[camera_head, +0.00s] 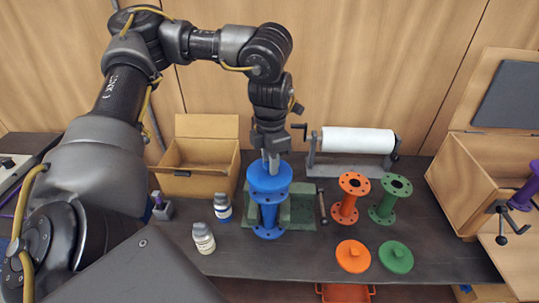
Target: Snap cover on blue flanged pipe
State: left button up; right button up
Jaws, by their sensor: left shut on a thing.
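The blue flanged pipe (268,214) stands upright at the middle of the table, in front of a green fixture (300,205). My left gripper (271,163) reaches down from above and is shut on the cover's raised middle. My right gripper is not in view.
An orange pipe (349,198) and a green pipe (390,199) stand right, with an orange cover (353,256) and a green cover (396,257) in front. Two bottles (203,238) stand left.

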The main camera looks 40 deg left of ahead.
aim_at(268, 166)
pick_arm(q)
notch_tip(268, 166, down, 2)
jog(key=shift+s+a+f+b, duration=0.1)
jog(key=shift+s+b, duration=0.05)
jog(key=shift+b, duration=0.75)
jog(key=shift+s+f, duration=0.2)
jog(key=shift+f+b, duration=0.3)
jog(key=shift+b, duration=0.05)
jog(key=shift+w+f, duration=0.2)
jog(key=shift+f, duration=0.25)
jog(key=shift+s, duration=0.1)
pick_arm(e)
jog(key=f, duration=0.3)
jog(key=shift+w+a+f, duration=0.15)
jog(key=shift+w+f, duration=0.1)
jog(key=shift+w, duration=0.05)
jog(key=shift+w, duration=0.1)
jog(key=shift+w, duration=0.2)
pick_arm(q)
jog(key=shift+r+p, duration=0.1)
jog(key=shift+p, duration=0.4)
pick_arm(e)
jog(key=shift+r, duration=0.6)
pick_arm(q)
jog(key=shift+f, duration=0.2)
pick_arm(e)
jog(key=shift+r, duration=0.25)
